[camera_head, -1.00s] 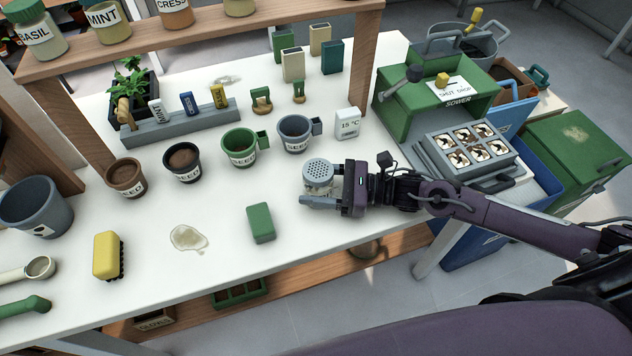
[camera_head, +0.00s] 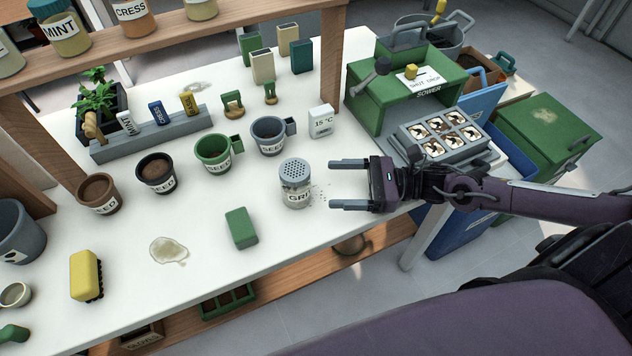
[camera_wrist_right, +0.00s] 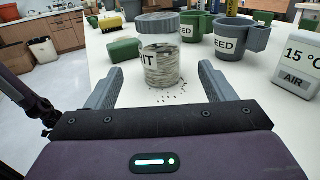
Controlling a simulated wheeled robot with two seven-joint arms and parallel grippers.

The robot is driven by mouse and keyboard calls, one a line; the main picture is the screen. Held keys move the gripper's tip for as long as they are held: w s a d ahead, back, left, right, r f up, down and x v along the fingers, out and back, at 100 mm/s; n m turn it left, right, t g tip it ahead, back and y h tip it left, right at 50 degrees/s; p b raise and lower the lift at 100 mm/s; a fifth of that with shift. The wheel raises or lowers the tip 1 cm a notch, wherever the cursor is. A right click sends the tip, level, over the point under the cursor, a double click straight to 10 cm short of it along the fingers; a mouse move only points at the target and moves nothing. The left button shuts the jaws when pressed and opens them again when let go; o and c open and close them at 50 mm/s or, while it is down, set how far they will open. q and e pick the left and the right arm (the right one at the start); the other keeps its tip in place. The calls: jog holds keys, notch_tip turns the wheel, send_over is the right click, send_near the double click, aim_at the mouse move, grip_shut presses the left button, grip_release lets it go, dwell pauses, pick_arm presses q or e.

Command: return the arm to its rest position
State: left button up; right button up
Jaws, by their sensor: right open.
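My right gripper (camera_head: 350,184) is open and empty over the right part of the white table, its fingers pointing left. A grit shaker jar (camera_head: 295,186) with a grey perforated lid stands upright just left of the fingertips, apart from them. In the right wrist view the jar (camera_wrist_right: 160,62) stands beyond and between the two open fingers (camera_wrist_right: 162,88). A few dark grains lie on the table beside it. My left gripper is not in view.
A green block (camera_head: 241,228) lies left of the jar. Seed pots (camera_head: 270,136) and a thermometer block (camera_head: 321,121) stand behind it. The green sower (camera_head: 410,88) and a seed tray (camera_head: 440,134) are at the right.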

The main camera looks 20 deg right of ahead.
jog(key=shift+v, duration=1.15)
